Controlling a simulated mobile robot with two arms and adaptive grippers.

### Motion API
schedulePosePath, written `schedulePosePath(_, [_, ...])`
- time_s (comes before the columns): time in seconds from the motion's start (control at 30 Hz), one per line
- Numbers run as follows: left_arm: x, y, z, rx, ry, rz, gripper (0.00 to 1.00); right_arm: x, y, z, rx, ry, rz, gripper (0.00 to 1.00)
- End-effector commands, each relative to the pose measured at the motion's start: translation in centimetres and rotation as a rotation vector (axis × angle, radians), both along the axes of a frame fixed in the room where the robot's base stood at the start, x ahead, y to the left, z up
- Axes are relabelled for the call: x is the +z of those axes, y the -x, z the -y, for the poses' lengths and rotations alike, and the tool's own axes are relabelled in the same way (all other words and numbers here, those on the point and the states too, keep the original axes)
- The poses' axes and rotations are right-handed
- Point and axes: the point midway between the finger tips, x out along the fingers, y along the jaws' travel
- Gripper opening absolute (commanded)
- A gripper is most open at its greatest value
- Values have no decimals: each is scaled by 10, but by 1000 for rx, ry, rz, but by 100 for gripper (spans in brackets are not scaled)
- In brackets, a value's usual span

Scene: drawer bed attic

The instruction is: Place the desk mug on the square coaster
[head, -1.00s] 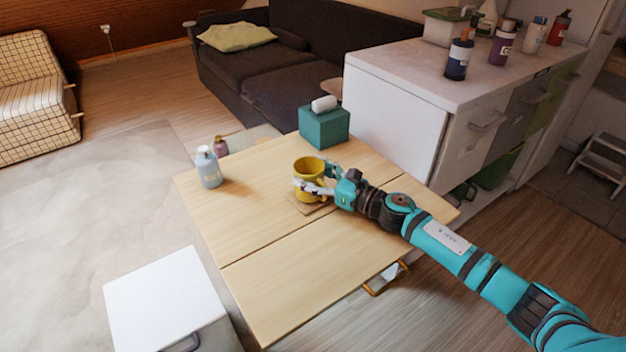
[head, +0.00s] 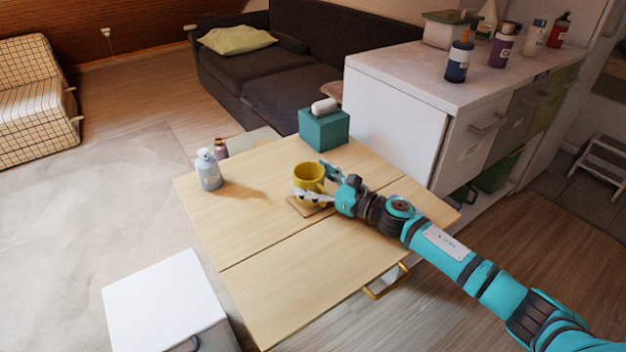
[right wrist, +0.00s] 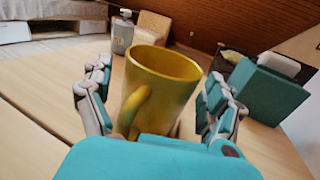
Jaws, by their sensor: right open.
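The yellow desk mug (head: 309,183) stands upright on the wooden table, over the square wooden coaster (head: 301,207). The coaster's near edge shows below the mug; the mug hides the rest. My right gripper (head: 318,181) is open, with its fingers on either side of the mug. In the right wrist view the mug (right wrist: 165,85) sits between the spread fingers of the gripper (right wrist: 158,100), with gaps on both sides and its handle toward the palm. My left gripper is not in view.
A teal tissue box (head: 324,130) stands at the table's back corner. A pale bottle (head: 208,170) stands near the left edge. The table (head: 310,270) is clear in front. A white cabinet (head: 395,115) with several bottles on top stands behind to the right.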

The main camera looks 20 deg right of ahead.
Motion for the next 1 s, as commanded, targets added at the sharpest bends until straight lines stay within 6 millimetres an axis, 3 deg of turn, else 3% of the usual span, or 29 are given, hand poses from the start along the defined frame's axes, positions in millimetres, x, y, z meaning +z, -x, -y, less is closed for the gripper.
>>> schedulePosePath(0.17, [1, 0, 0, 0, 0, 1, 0, 2, 0, 0, 0, 0, 0, 89])
schedulePosePath(0.2, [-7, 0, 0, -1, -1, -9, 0, 3, 0, 0, 0, 0, 0, 89])
schedulePosePath(0.43, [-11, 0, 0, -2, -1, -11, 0, -1, 39, 30, -1, 2, -5, 89])
schedulePosePath(0.7, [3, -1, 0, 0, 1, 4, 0, 0, 80, 63, -1, 0, -4, 89])
schedulePosePath(1.0, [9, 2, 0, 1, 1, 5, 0, 2, 94, 74, 0, 1, -1, 89])
